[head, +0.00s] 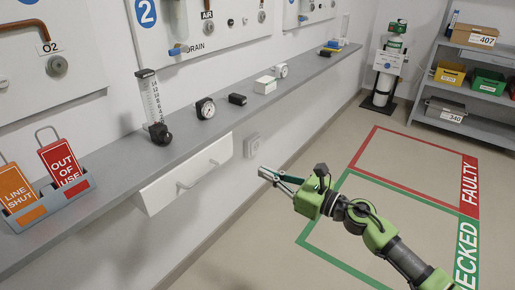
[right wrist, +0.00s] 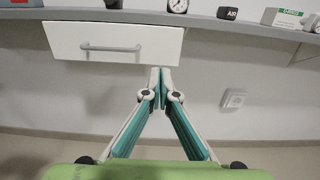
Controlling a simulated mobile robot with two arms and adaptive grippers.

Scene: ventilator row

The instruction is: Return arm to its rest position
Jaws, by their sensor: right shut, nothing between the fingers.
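My right arm comes in from the lower right in the head view. Its gripper (head: 265,173) is in front of the wall below the shelf, to the right of the white drawer (head: 185,177). The right wrist view shows the right gripper's fingertips (right wrist: 160,76) together with nothing between them, in front of the lower right edge of the drawer. Whether they touch the drawer cannot be told. The drawer's bar handle (right wrist: 110,48) is free of the fingers, and the drawer front hangs under the shelf. My left gripper does not show.
The grey shelf (head: 108,178) carries a flowmeter (head: 154,105), a round gauge (head: 205,108), small boxes and a tag holder (head: 45,204). A wall socket (head: 252,145) is near the gripper. Floor outlines read FAULTY and CHECKED. A cylinder (head: 385,75) and bin rack (head: 470,105) stand behind.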

